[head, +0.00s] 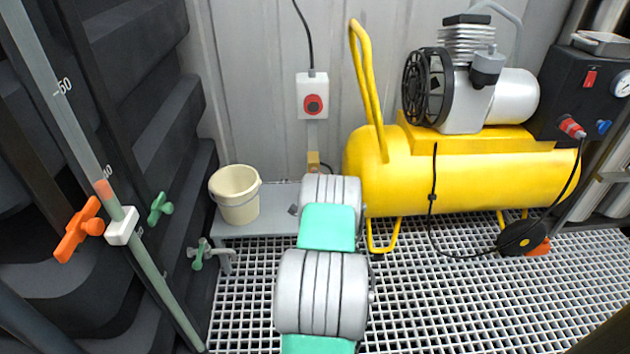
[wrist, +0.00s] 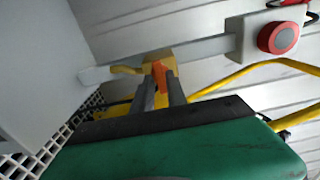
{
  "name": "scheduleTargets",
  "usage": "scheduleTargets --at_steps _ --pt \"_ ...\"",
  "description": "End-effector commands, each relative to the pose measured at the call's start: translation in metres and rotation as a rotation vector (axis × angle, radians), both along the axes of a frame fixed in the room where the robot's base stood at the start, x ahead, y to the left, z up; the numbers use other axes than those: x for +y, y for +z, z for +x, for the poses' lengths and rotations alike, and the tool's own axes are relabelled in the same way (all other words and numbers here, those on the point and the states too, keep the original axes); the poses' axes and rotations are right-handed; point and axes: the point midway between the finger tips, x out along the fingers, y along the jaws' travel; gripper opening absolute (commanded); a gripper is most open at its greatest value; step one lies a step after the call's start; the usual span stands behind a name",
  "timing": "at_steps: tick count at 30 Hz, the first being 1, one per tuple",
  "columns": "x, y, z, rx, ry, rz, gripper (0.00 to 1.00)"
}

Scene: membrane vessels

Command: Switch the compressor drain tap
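A brass block (head: 313,160) shows low on the wall behind my arm, left of the yellow compressor tank (head: 470,185). In the wrist view, this brass fitting (wrist: 153,66) has a pale yellow arm pointing left and an orange part (wrist: 160,76) near my fingertips. I take it for the drain tap. My gripper (wrist: 161,82) has its two dark fingers a little apart, reaching to the fitting, with the orange part between their tips. Whether the fingers press on it cannot be told. In the head view my own arm hides the gripper.
A red button box (head: 312,96) is on the wall above the brass block. A cream bucket (head: 236,194) stands on a grey ledge at left. Green-handled taps (head: 199,254) and an orange-handled valve (head: 80,229) are further left. Open grating floor (head: 450,300) lies right.

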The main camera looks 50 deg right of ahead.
Motion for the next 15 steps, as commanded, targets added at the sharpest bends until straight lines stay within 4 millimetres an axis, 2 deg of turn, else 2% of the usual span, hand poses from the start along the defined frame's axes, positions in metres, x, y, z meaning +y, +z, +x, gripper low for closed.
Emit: scheduleTargets --at_steps 1,5,12,15 --pt "0.0002 0.0002 0.0006 0.0 0.001 0.0 0.22" --pt "0.0011 0.0006 0.0018 -0.001 0.003 -0.001 0.33" --pt "0.0018 0.001 0.002 0.0 0.004 -0.001 0.34" --pt "0.0073 0.0012 -0.0038 0.001 0.004 0.001 0.34"
